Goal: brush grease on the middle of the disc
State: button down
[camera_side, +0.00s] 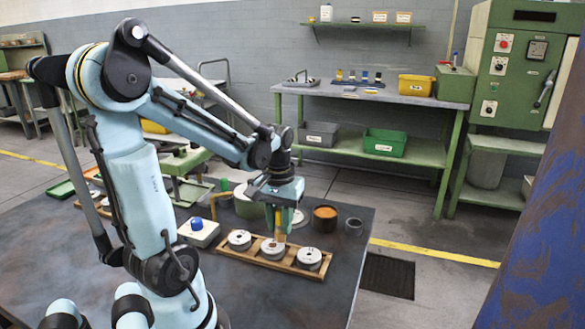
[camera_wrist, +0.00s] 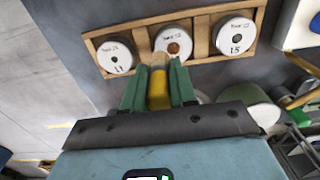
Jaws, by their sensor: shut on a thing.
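A wooden tray (camera_side: 228,257) on the dark table holds three pale grey discs in a row. The middle disc (camera_side: 272,250) has a round brown patch at its centre in the wrist view (camera_wrist: 174,32). The left disc (camera_side: 239,241) and right disc (camera_side: 309,260) show no such patch. My gripper (camera_side: 279,214) is shut on a brush with a yellow handle (camera_wrist: 158,92). The brush points down with its tan bristles (camera_wrist: 158,61) at the near edge of the middle disc in the wrist view. Whether they touch it I cannot tell.
A green round container (camera_wrist: 258,107) is close to my gripper. The table's right front is clear.

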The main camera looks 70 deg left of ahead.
aim_at(280, 209)
jog(key=shift+f, duration=1.05)
jog(key=shift+a, duration=0.1)
jog(key=shift+s+a, duration=0.6)
jog(key=shift+s, duration=0.2)
jog(key=shift+s+a, duration=0.55)
jog(key=shift+s, duration=0.25)
jog(key=shift+w, duration=0.1)
jog(key=shift+w+d, duration=1.25)
jog(key=shift+w, duration=0.25)
jog(key=shift+r, duration=3)
